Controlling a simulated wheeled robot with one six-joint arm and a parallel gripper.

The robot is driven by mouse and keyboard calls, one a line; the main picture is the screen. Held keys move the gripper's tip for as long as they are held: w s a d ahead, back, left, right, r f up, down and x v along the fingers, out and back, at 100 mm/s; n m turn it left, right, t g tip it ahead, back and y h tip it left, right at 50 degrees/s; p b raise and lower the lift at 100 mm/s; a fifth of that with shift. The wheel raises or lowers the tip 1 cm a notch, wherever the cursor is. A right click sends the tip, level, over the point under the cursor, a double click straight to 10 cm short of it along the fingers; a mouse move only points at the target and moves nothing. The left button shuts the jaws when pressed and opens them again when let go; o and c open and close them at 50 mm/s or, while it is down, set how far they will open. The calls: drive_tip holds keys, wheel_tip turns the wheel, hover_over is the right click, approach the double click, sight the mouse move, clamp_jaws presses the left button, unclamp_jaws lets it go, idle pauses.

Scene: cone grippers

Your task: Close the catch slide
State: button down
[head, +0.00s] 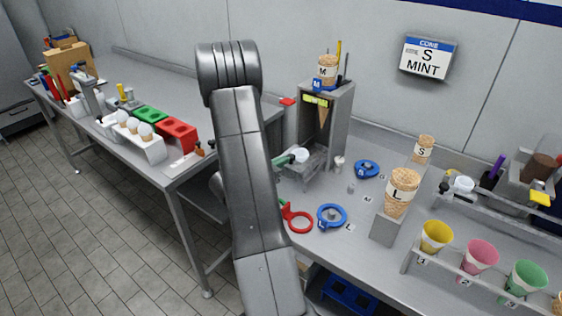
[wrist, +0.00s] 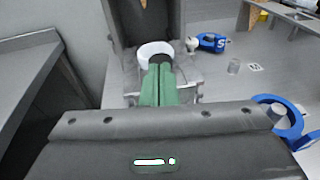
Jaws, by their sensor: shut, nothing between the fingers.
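The catch slide looks like the grey tray (head: 314,163) at the foot of the grey cone dispenser (head: 341,115). A white round cup or ring (wrist: 150,49) sits on it, in front of the dispenser's opening. My gripper (head: 294,157) has green fingers that are shut and empty. In the wrist view the fingertips (wrist: 160,66) point at the white ring and overlap its near edge; I cannot tell if they touch it. The tray's near edge (wrist: 188,92) shows beside the fingers. My arm hides part of the bench in the head view.
A blue ring (head: 332,216) and a red ring (head: 297,220) lie in front of the dispenser. Another blue ring (head: 367,169) lies to its right. A cone stand (head: 386,228) marked-cone holder and coloured cups (head: 437,237) stand further right. A side bench (head: 190,165) is at left.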

drive_tip(key=w+a+r+b+x, duration=0.1)
drive_tip(key=b+x, duration=0.4)
drive_tip(key=x, duration=0.9)
drive_tip(key=shift+w+a+r, duration=0.2)
drive_tip(key=shift+w+r, duration=0.25)
drive_tip(key=shift+r, duration=0.35)
drive_tip(key=shift+a+b, duration=0.1)
drive_tip(key=shift+b, duration=0.25)
